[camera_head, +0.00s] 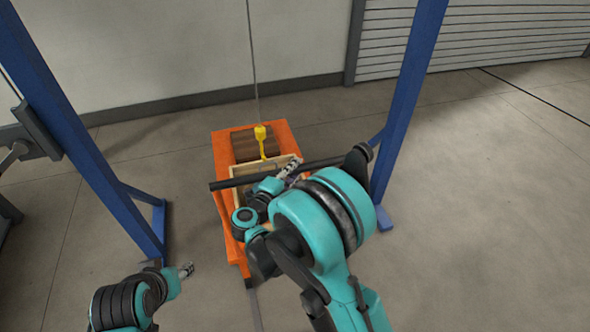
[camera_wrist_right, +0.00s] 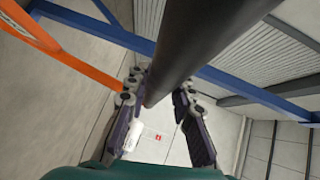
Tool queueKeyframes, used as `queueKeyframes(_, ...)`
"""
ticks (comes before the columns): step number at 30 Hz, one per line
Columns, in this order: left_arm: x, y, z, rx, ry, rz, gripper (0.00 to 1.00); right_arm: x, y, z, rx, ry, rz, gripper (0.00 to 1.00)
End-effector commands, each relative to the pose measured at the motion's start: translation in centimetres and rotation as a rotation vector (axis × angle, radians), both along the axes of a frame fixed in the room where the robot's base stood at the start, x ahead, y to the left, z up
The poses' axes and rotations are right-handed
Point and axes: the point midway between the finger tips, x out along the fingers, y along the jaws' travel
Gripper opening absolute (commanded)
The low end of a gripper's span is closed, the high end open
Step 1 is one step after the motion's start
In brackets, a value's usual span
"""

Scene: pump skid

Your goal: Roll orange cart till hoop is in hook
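The orange cart (camera_head: 226,158) stands between the blue posts and carries a dark brown block and a pale wooden crate (camera_head: 290,160). A yellow hook (camera_head: 261,142) hangs on a thin cable above the cart. I cannot make out the hoop or whether the hook touches anything. A black bar (camera_head: 232,183) crosses over the cart and also shows in the right wrist view (camera_wrist_right: 210,35). My right gripper (camera_head: 293,166) is at the bar. In the wrist view its fingers (camera_wrist_right: 160,100) are apart on either side of the bar. My left gripper (camera_head: 186,270) is low at the left, away from the cart; its opening is too small to read.
A blue post (camera_head: 90,160) stands left of the cart and another (camera_head: 408,90) stands right. Their feet rest on the floor. A wall and grey shutter (camera_head: 480,30) are behind. Bare floor (camera_head: 480,210) is free at the right.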

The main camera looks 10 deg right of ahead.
Motion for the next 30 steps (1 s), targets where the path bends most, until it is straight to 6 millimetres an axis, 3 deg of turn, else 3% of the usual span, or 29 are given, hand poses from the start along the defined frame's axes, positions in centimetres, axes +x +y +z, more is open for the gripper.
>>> queueKeyframes(5, 0.0, 0.0, 0.0, 0.0, 0.0, 0.0, 0.44, 0.1, 0.0, 0.0, 0.001, 0.0, 0.0, 0.0)
queueKeyframes(8, 0.0, 0.0, -0.1, 0.0, 0.0, 0.0, 0.44, 1.4, 0.1, -0.1, 0.001, -0.001, -0.001, 0.0)
queueKeyframes(15, 0.0, 0.0, -0.3, 0.0, 0.0, 0.0, 0.44, 7.8, 0.3, 0.0, -0.002, -0.002, 0.001, 0.0)
queueKeyframes(21, 0.0, 0.0, -0.4, 0.0, 0.0, 0.0, 0.44, 11.2, 0.4, -0.1, 0.001, 0.0, 0.0, 0.0)
queueKeyframes(30, 0.0, 0.0, -0.4, 0.0, 0.0, 0.0, 0.44, 11.7, 0.4, -0.1, 0.002, 0.001, 0.0, 0.0)
